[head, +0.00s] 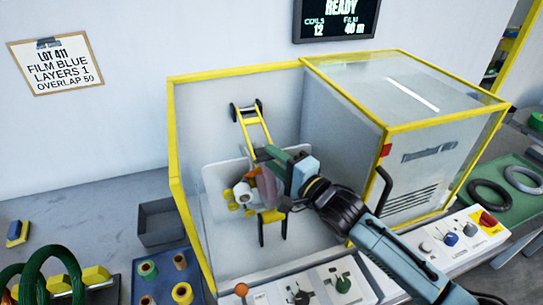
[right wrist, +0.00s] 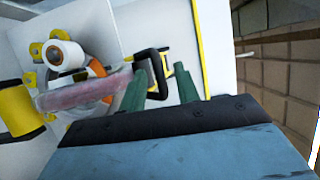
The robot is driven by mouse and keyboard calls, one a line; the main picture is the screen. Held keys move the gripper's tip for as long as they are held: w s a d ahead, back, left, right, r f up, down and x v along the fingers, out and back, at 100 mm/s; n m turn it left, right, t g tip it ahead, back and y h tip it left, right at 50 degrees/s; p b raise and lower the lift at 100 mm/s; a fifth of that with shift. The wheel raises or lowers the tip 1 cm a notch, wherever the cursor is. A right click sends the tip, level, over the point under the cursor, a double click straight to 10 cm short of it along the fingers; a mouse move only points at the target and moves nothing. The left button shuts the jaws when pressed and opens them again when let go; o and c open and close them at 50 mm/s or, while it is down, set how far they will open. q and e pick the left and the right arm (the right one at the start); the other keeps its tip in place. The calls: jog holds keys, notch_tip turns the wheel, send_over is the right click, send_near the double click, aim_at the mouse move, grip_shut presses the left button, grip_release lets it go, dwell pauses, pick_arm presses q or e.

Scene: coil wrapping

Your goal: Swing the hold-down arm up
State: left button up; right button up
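The hold-down arm (head: 250,122), a yellow frame with black ends, shows against the back wall of the wrapping machine's open bay and points upward. Its lower part is hidden behind my right gripper. My right gripper (head: 270,153) has green fingers and is in the bay, in front of the arm's lower part. In the right wrist view, the fingers (right wrist: 161,90) stand apart. A black loop handle (right wrist: 152,52) lies at the left finger and partly in the gap, with yellow parts behind; I cannot tell whether they touch. My left gripper is not in view.
A white film roll (head: 243,192) sits in the bay, left of my gripper. The yellow-edged clear guard (head: 405,90) stands right of it. Control panels (head: 325,285) line the front. Green coils (head: 45,265) and a tray of spools (head: 165,278) stand at lower left.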

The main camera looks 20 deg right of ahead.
jog(key=shift+w+a, duration=0.3)
jog(key=shift+w, duration=0.3)
jog(key=shift+c, duration=0.4)
grip_shut()
